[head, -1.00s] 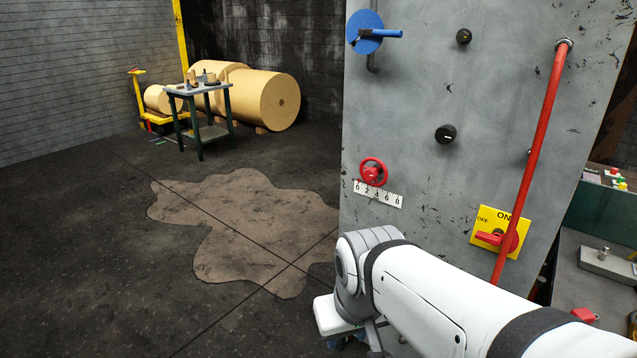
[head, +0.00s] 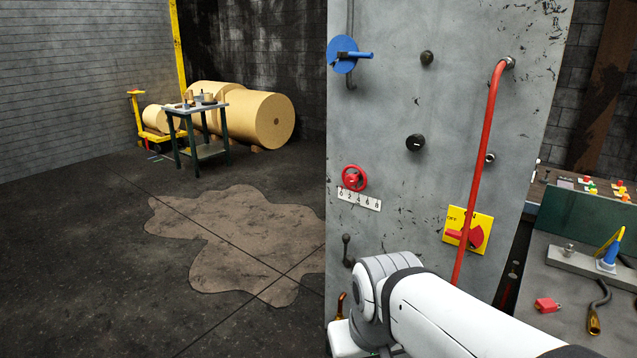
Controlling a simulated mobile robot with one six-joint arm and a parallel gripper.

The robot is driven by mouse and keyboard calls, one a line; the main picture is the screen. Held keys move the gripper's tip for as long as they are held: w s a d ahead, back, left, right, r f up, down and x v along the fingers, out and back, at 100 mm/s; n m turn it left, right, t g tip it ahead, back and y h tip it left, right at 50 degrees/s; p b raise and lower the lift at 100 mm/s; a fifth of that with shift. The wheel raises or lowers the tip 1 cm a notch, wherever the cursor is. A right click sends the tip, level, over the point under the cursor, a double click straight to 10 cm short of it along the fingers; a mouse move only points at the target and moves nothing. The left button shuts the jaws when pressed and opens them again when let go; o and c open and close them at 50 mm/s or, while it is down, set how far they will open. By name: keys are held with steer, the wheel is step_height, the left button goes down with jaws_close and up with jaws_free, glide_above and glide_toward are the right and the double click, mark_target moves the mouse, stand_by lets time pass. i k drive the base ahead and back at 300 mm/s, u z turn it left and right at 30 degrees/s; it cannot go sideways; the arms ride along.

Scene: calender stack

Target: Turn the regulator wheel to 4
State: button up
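The red regulator wheel (head: 354,178) is mounted on the left part of the grey panel (head: 390,215). A white scale strip (head: 359,201) with numbers, among them 2, 4, 6 and 8, sits just below it. I cannot tell which number the wheel points at. My white arm reaches in from the lower right, below the wheel and apart from it. The gripper itself is not visible; the arm's far end runs out at the bottom of the view.
The panel also bears a blue crank wheel (head: 343,55), black knobs (head: 415,142), a red pipe (head: 478,170) and a yellow ON/OFF switch plate (head: 482,224). A workbench (head: 575,295) stands at right. Open floor (head: 90,260) lies left, with a small table (head: 205,150) and paper rolls (head: 270,121) behind.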

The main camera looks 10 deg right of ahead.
mark_target(349, 180)
steer(key=i, duration=0.85)
steer(key=u, duration=0.05)
